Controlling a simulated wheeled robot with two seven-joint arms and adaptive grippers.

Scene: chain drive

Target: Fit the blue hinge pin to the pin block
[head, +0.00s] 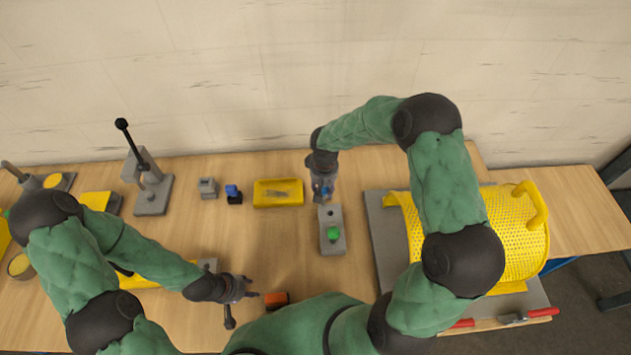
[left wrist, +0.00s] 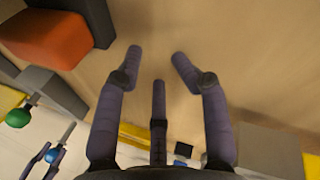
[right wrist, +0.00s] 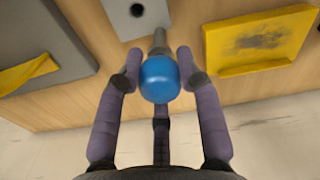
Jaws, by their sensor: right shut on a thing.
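The grey pin block (head: 331,243) stands on the table right of centre. It carries a green knob (head: 333,233) and has an open dark hole in its top, which shows in the right wrist view (right wrist: 137,10). My right gripper (head: 322,190) is shut on the blue hinge pin, just behind the block. In the right wrist view the pin's round blue head (right wrist: 160,78) sits between the fingers and its grey shank (right wrist: 158,42) points toward the block, apart from the hole. My left gripper (head: 250,292) is open and empty low over the front of the table.
An orange and black block (head: 276,299) lies just right of my left gripper. A yellow tray (head: 278,193) is left of my right gripper. A small blue-topped block (head: 233,195) and a lever press (head: 152,190) stand further left. A yellow perforated guard (head: 500,240) is at right.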

